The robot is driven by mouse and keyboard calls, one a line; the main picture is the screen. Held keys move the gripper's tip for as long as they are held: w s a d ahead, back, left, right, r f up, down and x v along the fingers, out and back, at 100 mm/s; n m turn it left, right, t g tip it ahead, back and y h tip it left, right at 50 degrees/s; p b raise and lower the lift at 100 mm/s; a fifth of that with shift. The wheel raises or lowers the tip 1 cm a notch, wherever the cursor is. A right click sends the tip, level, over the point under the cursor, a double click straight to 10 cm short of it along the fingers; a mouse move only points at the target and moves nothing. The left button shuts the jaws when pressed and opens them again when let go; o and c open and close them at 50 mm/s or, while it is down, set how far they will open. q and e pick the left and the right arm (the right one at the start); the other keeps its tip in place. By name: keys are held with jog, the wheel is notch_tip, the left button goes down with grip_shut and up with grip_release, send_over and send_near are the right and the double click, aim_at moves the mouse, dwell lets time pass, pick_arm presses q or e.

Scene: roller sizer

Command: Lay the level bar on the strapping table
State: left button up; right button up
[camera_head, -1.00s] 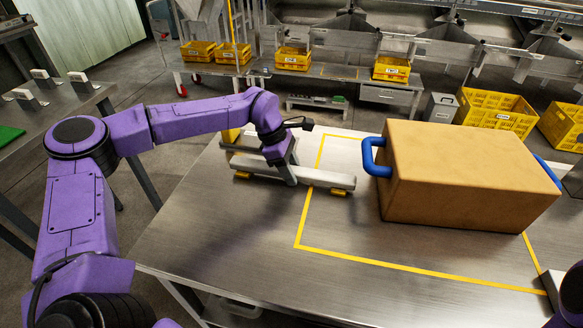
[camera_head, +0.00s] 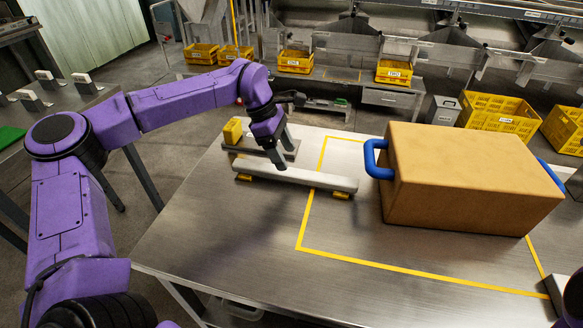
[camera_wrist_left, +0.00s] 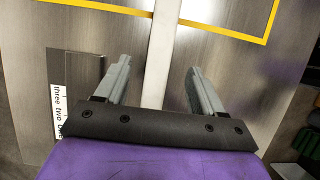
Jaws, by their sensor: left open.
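The level bar (camera_head: 300,177), a long pale grey bar, lies on small yellow supports on the steel strapping table (camera_head: 215,240), its right end crossing the yellow outline. My left gripper (camera_head: 280,149) is open and empty above the bar's left half. In the left wrist view, the bar (camera_wrist_left: 162,50) runs between the two spread fingers of the gripper (camera_wrist_left: 158,66), with a gap on each side. My right gripper is not visible; only part of my right arm shows at the lower right.
A large brown box (camera_head: 465,180) with blue handles stands right of the bar. A grey fixture with a yellow block (camera_head: 232,131) sits behind the bar's left end. The table's front left is clear. Yellow crates (camera_head: 497,117) stand beyond the table.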

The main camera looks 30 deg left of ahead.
pick_arm(q)
jog(key=v, duration=0.5)
